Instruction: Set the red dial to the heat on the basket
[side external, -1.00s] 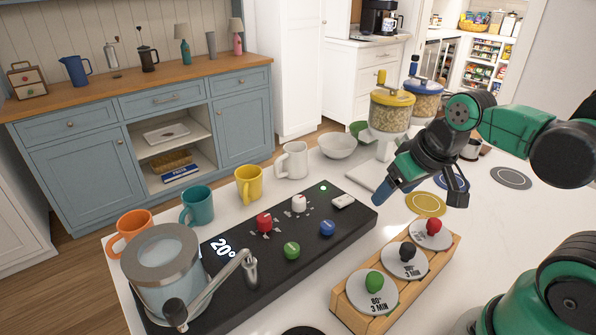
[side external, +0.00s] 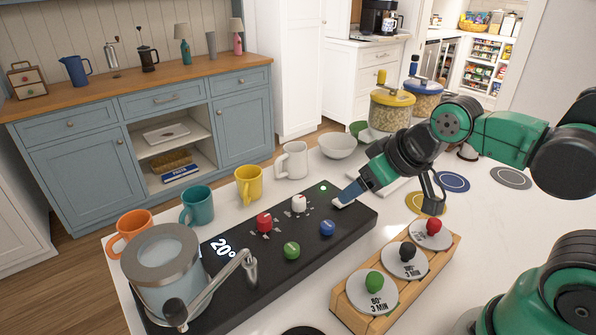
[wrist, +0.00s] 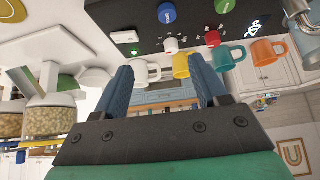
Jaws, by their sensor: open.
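The red dial (side external: 264,222) sits on the black control panel (side external: 310,258), left of a white dial (side external: 299,203). In the wrist view the red dial (wrist: 213,39) is right of the white dial (wrist: 171,45). The panel display (side external: 222,247) reads 20°. Three round labelled tops with knobs stand in a wooden rack (side external: 377,322): the green-knobbed one (side external: 373,293) reads 80° 3 MIN, the black-knobbed (side external: 407,262) and red-knobbed (side external: 431,236) labels are hard to read. My gripper (side external: 340,202) is open and empty at the panel's right end, away from the red dial.
A green knob (side external: 292,250) and a blue knob (side external: 327,228) are on the panel's near side. Several mugs, including a yellow one (side external: 249,184), line its far side. A glass kettle-like vessel (side external: 162,265) with a lever stands at the left end.

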